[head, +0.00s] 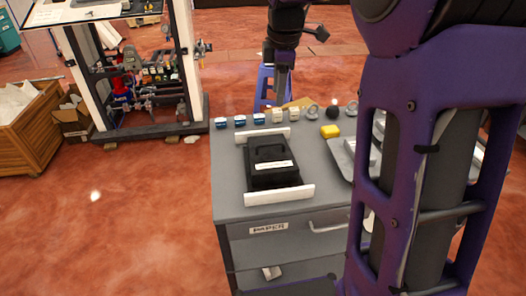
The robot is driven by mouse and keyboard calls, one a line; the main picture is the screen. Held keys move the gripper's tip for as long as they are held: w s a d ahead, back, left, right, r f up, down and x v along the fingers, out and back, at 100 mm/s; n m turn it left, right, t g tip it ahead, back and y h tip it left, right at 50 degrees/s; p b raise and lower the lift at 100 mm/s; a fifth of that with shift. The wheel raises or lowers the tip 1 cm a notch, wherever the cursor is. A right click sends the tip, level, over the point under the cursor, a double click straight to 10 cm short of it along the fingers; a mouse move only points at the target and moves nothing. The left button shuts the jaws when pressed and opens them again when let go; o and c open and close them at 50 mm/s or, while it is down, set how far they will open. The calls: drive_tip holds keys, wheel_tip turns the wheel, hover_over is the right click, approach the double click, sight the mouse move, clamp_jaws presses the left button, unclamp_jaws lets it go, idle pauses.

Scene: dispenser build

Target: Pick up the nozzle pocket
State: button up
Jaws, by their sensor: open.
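No item is clearly marked as the nozzle pocket, and I cannot tell which one it is. A black block-shaped unit (273,153) with a white label lies on the grey cabinet top between two white bars (279,195). Small parts line the cabinet's far edge: blue-and-white blocks (240,121), cream blocks (278,115), round grey pieces (312,111) and a dark ball (333,109). My gripper (282,88) points down above and behind the far edge, seen nearly side-on, open, apart from the parts.
A grey tray (343,160) sits on the cabinet (229,184) at right, partly hidden by my purple arm. The cabinet has a labelled drawer (290,230). A machine frame (190,75) and wooden crate (28,135) stand at left. Red floor between is clear.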

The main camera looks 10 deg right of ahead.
drive_tip(key=b, duration=0.1)
hover_over(271, 145)
drive_tip(key=s+f+x, duration=0.1)
drive_tip(key=s+x, duration=0.1)
drive_tip(key=x, duration=1)
drive_tip(key=f, duration=0.3)
drive_tip(key=shift+s+f+n, duration=0.3)
drive_tip(key=shift+s+n, duration=0.1)
drive_tip(key=shift+w+f, duration=0.15)
drive_tip(key=shift+f, duration=0.25)
clamp_jaws()
